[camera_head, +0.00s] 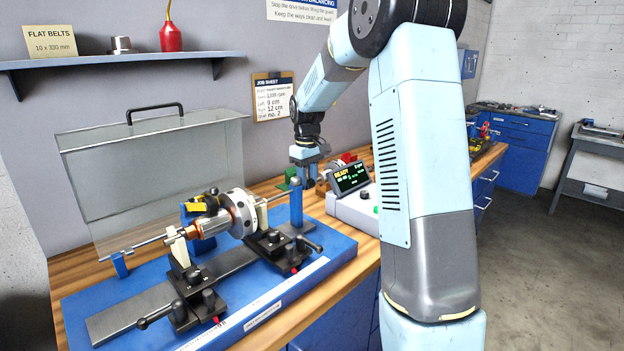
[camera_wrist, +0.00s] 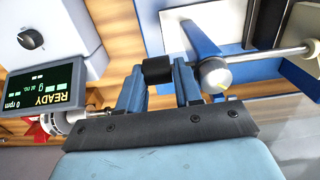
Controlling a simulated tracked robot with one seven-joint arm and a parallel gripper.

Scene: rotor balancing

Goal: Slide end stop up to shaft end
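The rotor (camera_head: 237,213) lies on its shaft (camera_head: 150,241) across two black supports on the blue base. A blue post (camera_head: 296,206) with a rounded silver top stands at the shaft's right end. My gripper (camera_head: 309,180) points down just right of and behind this post. In the wrist view, its two blue fingers (camera_wrist: 158,80) flank a short black cylinder (camera_wrist: 158,69), apparently the end stop's knob, with no visible gap. The silver rounded post top (camera_wrist: 215,76) is just right of the fingers, with a thin rod (camera_wrist: 270,57) running right from it. Whether the stop touches the shaft end is hidden.
The control box with its READY display (camera_head: 350,178) stands close to the right of my gripper. A clear guard (camera_head: 160,180) with a black handle stands behind the rotor. A small blue post (camera_head: 120,264) is at the shaft's left end.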

